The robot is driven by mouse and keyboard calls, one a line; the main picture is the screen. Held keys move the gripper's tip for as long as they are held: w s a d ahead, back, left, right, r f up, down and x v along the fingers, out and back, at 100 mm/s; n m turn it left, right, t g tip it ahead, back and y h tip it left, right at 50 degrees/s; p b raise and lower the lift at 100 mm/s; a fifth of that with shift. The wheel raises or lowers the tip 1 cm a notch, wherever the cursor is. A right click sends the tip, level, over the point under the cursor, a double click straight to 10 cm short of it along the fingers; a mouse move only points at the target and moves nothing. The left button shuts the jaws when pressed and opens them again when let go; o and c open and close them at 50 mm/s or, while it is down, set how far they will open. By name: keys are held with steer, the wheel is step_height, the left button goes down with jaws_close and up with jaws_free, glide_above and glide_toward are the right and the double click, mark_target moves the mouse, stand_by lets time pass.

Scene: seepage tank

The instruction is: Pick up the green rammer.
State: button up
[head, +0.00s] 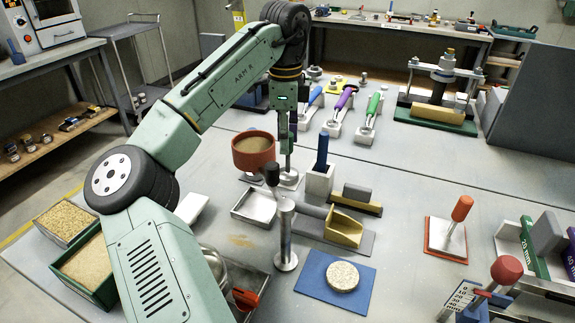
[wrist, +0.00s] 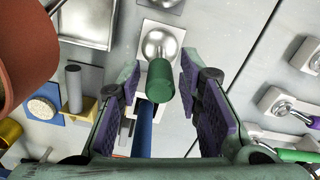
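The green rammer stands upright below my gripper. In the wrist view its green grip (wrist: 160,88) shows end-on between the fingers, with its round metal foot (wrist: 160,42) on a pale plate beyond. A clear gap shows on both sides, and I see no contact.
A red-brown bowl of sand (head: 254,152) stands close left of my gripper. A blue-handled tool (head: 321,152) in a white holder is just right. Blue, purple and green-handled scoops (head: 373,106) lie behind. A metal post (head: 286,235) stands in front.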

mark_target(289, 156)
steer(key=shift+d+f+p, duration=0.15)
steer(key=shift+f+p, duration=0.15)
steer(key=shift+f, duration=1)
steer(key=shift+d+f+p, duration=0.15)
steer(key=shift+f+p, duration=0.1)
steer(key=shift+f, duration=1.05)
jaws_close()
steer(key=shift+r, duration=0.1)
